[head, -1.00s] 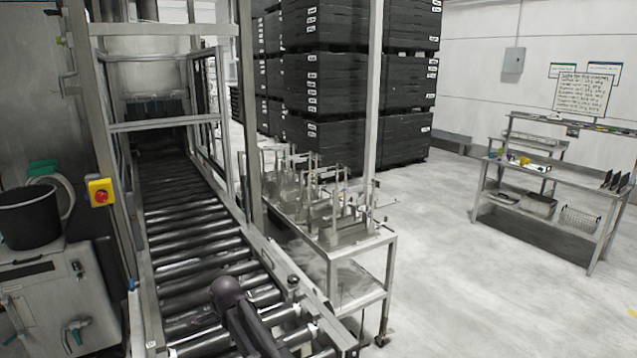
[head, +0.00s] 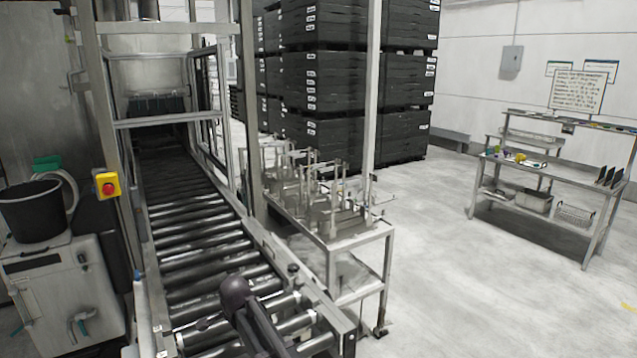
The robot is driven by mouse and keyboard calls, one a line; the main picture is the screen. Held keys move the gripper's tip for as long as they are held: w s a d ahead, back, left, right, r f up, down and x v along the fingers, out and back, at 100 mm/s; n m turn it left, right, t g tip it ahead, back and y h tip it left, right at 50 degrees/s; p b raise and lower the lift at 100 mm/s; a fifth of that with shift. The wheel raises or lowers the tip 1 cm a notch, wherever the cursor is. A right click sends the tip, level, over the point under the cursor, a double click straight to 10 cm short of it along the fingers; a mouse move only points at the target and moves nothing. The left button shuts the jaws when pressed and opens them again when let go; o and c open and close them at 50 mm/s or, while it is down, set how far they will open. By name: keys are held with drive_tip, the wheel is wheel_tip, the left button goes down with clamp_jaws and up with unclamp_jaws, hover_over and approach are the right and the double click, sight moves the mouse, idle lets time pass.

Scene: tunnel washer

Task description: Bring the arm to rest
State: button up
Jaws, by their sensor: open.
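Part of my arm, a dark rounded joint with a dark link running down from it, shows at the bottom of the head view, over the front end of the roller conveyor (head: 195,240). My gripper is not in the picture, so its jaws and anything near them are hidden from me. I cannot tell from this view whether the arm touches the rollers.
A steel cart (head: 350,238) with upright fixtures stands right of the conveyor. A black bucket (head: 32,210) sits on a cabinet at left, near a red-and-yellow switch (head: 107,185). Black crates (head: 330,85) are stacked behind. A workbench (head: 550,170) stands right; open floor lies between.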

drive_tip(key=s+d+f+n+g+b, duration=0.1)
drive_tip(key=s+d, duration=0.4)
drive_tip(key=d, duration=0.8)
drive_tip(key=s+d+f+n+h+b, duration=0.1)
drive_tip(key=s+d+f+n+b, duration=0.3)
drive_tip(key=d, duration=1)
drive_tip(key=s+d+f+n+g+b, duration=0.1)
drive_tip(key=s+d+f+n+b, duration=0.2)
drive_tip(key=d, duration=1)
drive_tip(key=s+f+n, duration=0.1)
drive_tip(key=s+n, duration=0.2)
drive_tip(key=s, duration=0.2)
drive_tip(key=shift+d+g, duration=0.15)
drive_tip(key=shift+g, duration=0.15)
drive_tip(key=shift+s, duration=0.1)
drive_tip(key=shift+c, duration=0.2)
drive_tip(key=c, duration=0.6)
drive_tip(key=shift+o, duration=0.2)
